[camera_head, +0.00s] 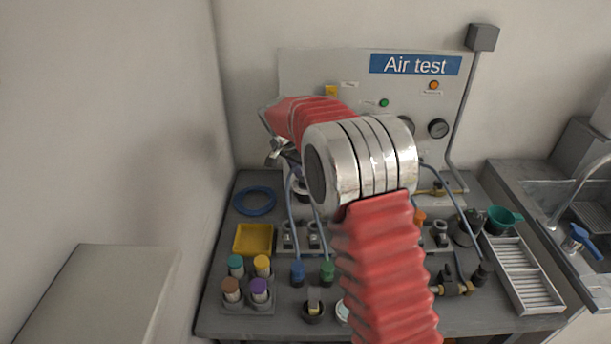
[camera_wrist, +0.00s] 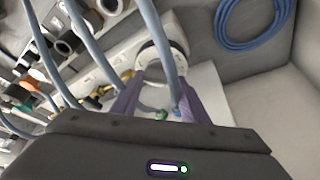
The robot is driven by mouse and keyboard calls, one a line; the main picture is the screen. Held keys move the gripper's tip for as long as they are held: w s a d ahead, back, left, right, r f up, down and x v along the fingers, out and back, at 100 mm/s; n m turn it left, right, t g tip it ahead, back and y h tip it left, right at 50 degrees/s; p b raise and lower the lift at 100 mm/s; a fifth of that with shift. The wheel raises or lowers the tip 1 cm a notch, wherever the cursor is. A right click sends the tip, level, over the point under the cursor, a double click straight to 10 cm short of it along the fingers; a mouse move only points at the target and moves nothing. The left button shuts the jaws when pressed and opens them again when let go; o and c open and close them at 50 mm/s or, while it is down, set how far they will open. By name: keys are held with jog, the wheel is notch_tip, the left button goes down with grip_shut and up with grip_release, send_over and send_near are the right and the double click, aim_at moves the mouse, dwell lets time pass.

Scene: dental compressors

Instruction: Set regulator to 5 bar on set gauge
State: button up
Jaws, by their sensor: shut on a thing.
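The grey-white air test panel (camera_head: 310,72) stands at the back of the bench. My gripper (camera_wrist: 158,80) has its purple fingers closed around a round part with a pale ring (camera_wrist: 150,52), which looks like the regulator knob. A hose crosses in front of it, so its markings and angle cannot be read. In the head view my arm covers the middle of the panel and most of the gripper. One round dark gauge (camera_head: 438,128) shows at the panel's right, its reading too small to tell. No gauge marked as the set gauge can be made out.
Blue hoses (camera_head: 292,215) hang close to the gripper. A blue hose coil (camera_head: 255,201), a yellow tray (camera_head: 253,240) and capped bottles (camera_head: 262,264) stand at the left. A white slotted tray (camera_head: 522,275) and green funnel (camera_head: 503,218) are at the right.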

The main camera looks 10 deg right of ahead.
jog(key=m+g, duration=0.1)
jog(key=m, duration=0.2)
jog(key=m+g+h, duration=0.1)
jog(key=m, duration=0.2)
jog(key=shift+w+a, duration=0.1)
jog(key=shift+w, duration=0.1)
jog(key=m+g, duration=0.1)
jog(key=m, duration=0.2)
jog(key=m+g, duration=0.1)
jog(key=m, duration=0.2)
jog(key=shift+w+y, duration=0.1)
jog(key=shift+y, duration=0.2)
jog(key=shift+g, duration=0.3)
jog(key=o, duration=1.1)
jog(key=shift+c, duration=0.2)
jog(key=shift+r, duration=0.1)
jog(key=v, duration=0.7)
jog(key=shift+a, duration=0.1)
jog(key=shift+c, duration=0.3)
